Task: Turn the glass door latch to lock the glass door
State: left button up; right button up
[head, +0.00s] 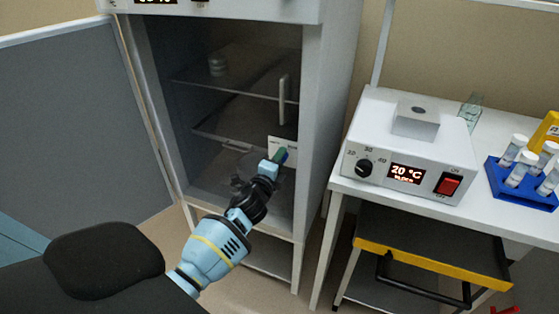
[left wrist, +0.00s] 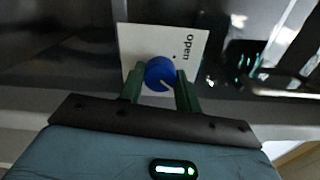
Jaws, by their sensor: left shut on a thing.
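The glass door (head: 225,125) of the white cabinet is closed, as far as I can see. Its latch is a round blue knob (left wrist: 159,70) on a white plate (left wrist: 190,45) that reads "Open". A light mark on the knob points toward the bottom of the left wrist view. My left gripper (left wrist: 161,86) is shut on the knob, with one green finger on each side. In the head view my left gripper (head: 280,156) reaches the white plate (head: 291,146) at the door's right edge and hides the knob. My right gripper is not in view.
A vertical door handle (head: 283,100) stands just above the plate. To the right, a white table (head: 420,205) carries a heater box (head: 405,150) and a blue tube rack (head: 520,185). A cart with a yellow edge (head: 430,262) stands under it.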

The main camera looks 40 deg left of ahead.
pick_arm(q)
jog(key=shift+m, duration=0.6)
jog(key=o, duration=1)
jog(key=shift+c, duration=0.2)
jog(key=shift+s, duration=0.1)
jog(key=v, duration=0.7)
jog(key=shift+s, duration=0.35)
